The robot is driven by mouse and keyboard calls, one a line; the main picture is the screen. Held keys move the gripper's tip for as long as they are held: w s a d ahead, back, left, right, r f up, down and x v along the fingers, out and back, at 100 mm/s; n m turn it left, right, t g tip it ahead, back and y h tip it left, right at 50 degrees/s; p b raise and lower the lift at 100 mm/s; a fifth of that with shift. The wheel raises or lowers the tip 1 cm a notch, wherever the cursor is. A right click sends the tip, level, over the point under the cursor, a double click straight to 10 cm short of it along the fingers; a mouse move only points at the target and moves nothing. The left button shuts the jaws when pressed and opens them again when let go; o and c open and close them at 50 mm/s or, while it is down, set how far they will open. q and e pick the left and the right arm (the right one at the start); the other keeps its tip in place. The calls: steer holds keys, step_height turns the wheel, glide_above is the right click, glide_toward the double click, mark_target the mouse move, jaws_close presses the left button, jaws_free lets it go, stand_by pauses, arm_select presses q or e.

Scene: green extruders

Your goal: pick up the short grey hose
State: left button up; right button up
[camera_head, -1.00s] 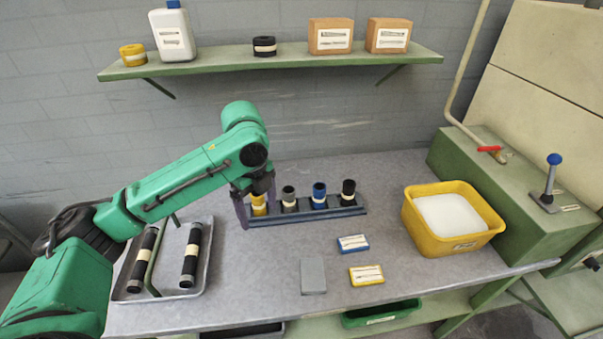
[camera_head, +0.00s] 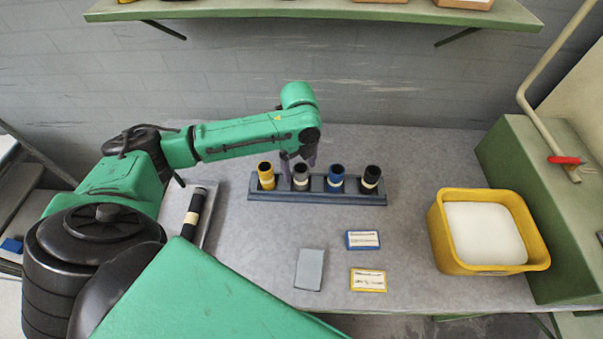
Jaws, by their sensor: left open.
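A rack (camera_head: 330,198) on the table holds a row of short upright hoses: yellow (camera_head: 266,177), dark grey with a pale band (camera_head: 301,178), blue (camera_head: 336,179) and black (camera_head: 371,180). The dark grey one, second from the left, looks like the short grey hose. One finger shows between the yellow and grey hoses, the other at the grey hose's upper right. I cannot tell if they touch it. My right gripper is not in view.
A blue-edged card (camera_head: 362,240), a yellow-edged card (camera_head: 368,280) and a grey block (camera_head: 309,269) lie in front of the rack. A yellow bin (camera_head: 440,238) stands right. A tray (camera_head: 212,213) with a long black hose (camera_head: 194,212) is partly hidden by my arm.

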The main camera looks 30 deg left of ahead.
arm_select(q)
steer(key=f, duration=0.3)
steer(key=shift+w+d+p, duration=0.1)
steer(key=shift+d+p, duration=0.1)
steer(key=shift+p, duration=0.2)
steer(key=shift+f, duration=0.35)
steer(key=shift+s, duration=0.2)
steer(key=c, duration=0.5)
steer(key=shift+w, duration=0.1)
jaws_close()
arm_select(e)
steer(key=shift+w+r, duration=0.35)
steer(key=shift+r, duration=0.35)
